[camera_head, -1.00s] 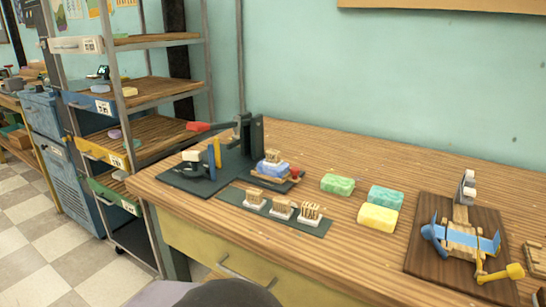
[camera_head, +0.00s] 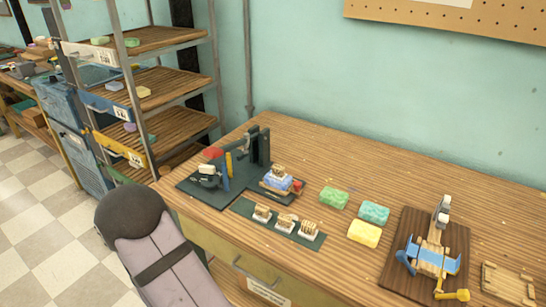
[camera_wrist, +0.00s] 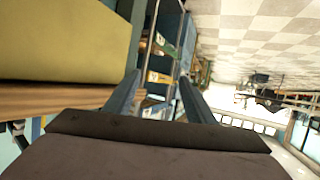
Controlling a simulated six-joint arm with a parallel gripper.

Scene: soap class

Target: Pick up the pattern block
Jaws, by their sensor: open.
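Three small pattern blocks, tan with pale bases, stand in a row on a dark green mat (camera_head: 246,208) near the table's front edge in the head view. They are the left block (camera_head: 262,213), the middle block (camera_head: 285,221) and the right block (camera_head: 309,228). Their patterns are too small to read. My gripper (camera_wrist: 157,90) shows only in the wrist view, its two fingers spread with nothing between them. It faces the shelf and the floor, away from the blocks. The wrist view shows no block.
A dark press stand (camera_head: 240,165) with a blue soap piece (camera_head: 277,181) is behind the mat. Green (camera_head: 333,197), teal (camera_head: 373,212) and yellow (camera_head: 364,233) soaps lie to its right. A wooden board (camera_head: 405,250) holds a blue-and-yellow fixture. A shelf rack (camera_head: 160,80) stands left.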

